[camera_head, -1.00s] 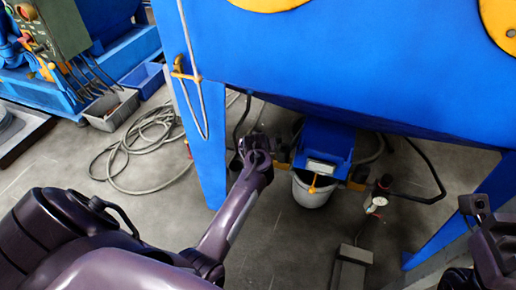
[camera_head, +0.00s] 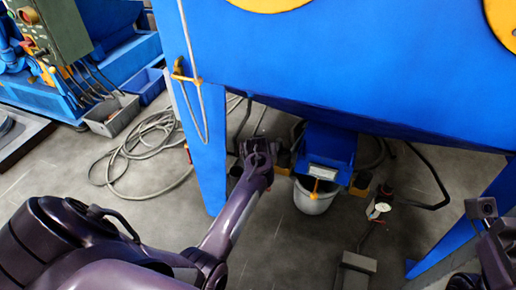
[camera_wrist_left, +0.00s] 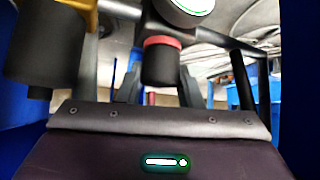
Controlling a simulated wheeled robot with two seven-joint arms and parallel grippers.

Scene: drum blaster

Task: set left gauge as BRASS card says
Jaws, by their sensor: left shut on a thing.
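My left gripper (camera_head: 262,148) reaches under the blue cabinet, beside its left front leg. In the left wrist view its fingers (camera_wrist_left: 160,88) are shut on a dark knob (camera_wrist_left: 161,62) with a red ring. A round gauge (camera_wrist_left: 186,8) with a pale face and green rim sits just above the knob, cut by the top edge; its reading cannot be made out. In the head view my left gripper hides this gauge. Another gauge (camera_head: 379,208) with a white face hangs at the right. My right gripper (camera_head: 484,212) is at the right edge; its jaws are unclear. I cannot identify a BRASS card.
The blue cabinet (camera_head: 340,70) overhangs the work area. A grey bucket (camera_head: 314,199) stands beneath a blue box with a pale label (camera_head: 322,170). A dark cylinder (camera_wrist_left: 45,45) is close at the wrist view's left. A grey pedal (camera_head: 355,268) and coiled hose (camera_head: 140,145) lie on the floor.

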